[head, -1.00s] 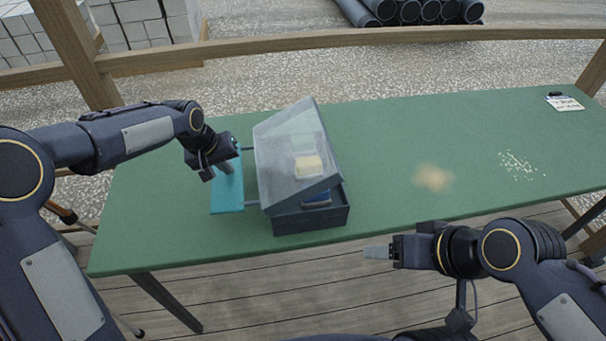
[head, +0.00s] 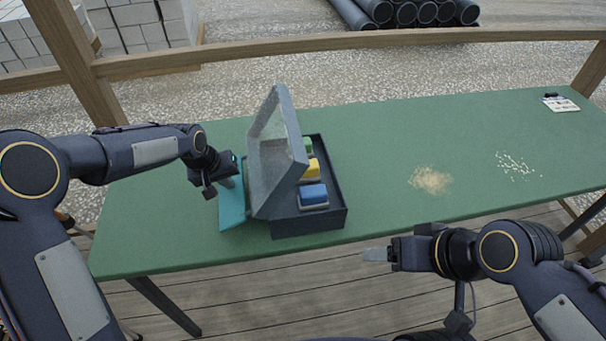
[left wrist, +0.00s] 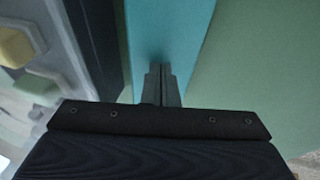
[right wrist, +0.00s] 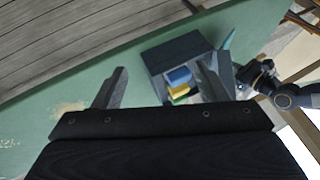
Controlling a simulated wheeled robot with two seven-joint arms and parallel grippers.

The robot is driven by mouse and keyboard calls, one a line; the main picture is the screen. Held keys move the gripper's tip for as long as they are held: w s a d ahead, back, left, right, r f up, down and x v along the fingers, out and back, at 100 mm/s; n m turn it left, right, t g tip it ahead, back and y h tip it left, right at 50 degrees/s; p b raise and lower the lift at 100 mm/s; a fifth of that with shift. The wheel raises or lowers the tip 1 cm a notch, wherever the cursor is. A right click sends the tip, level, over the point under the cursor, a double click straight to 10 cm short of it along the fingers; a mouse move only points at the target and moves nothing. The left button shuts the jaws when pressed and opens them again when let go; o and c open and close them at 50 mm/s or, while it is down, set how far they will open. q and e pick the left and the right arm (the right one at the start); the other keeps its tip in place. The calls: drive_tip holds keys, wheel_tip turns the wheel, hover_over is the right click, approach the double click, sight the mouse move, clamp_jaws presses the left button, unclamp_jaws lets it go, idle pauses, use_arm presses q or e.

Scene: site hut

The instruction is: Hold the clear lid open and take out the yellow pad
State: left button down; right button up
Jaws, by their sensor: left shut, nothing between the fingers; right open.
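The dark box (head: 337,224) stands on the green table with its clear lid (head: 268,165) swung up steeply on the left side. A teal plate (head: 232,210) sits beside the box on the lid side. The yellow pad (head: 313,170) lies in the box between a blue pad (head: 313,194) and a green pad (head: 307,146). It also shows in the right wrist view (right wrist: 179,91). My left gripper (head: 230,184) is shut and empty at the teal plate; whether its tips touch is unclear. My right gripper (head: 376,255) is open and empty at the table's front edge, right of the box.
A tan patch of dust (head: 430,180) and white crumbs (head: 515,167) lie on the table (head: 380,140) to the right. A small card with a dark item (head: 561,103) is at the far right corner. The table right of the box is otherwise clear.

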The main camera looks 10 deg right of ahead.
drive_tip(key=shift+w, duration=0.1)
drive_tip(key=shift+c, duration=0.8)
drive_tip(key=w+d+r+n+g, duration=0.1)
drive_tip(key=w+r+n, duration=0.3)
drive_tip(key=w, duration=0.2)
drive_tip(key=n+g+h, duration=0.1)
drive_tip(key=n+g, duration=0.4)
drive_tip(key=n, duration=1)
hover_over(312, 174)
drive_tip(key=w+d, duration=0.1)
drive_tip(key=w, duration=0.1)
wheel_tip(312, 174, down, 4)
drive_tip(key=shift+n+h, duration=0.3)
drive_tip(key=shift+a+f, duration=0.4)
drive_tip(key=shift+f, duration=1.55)
drive_tip(key=shift+a+f, duration=0.35)
drive_tip(key=shift+f, duration=1.65)
drive_tip(key=shift+a+f, duration=0.4)
drive_tip(key=shift+f, duration=1.55)
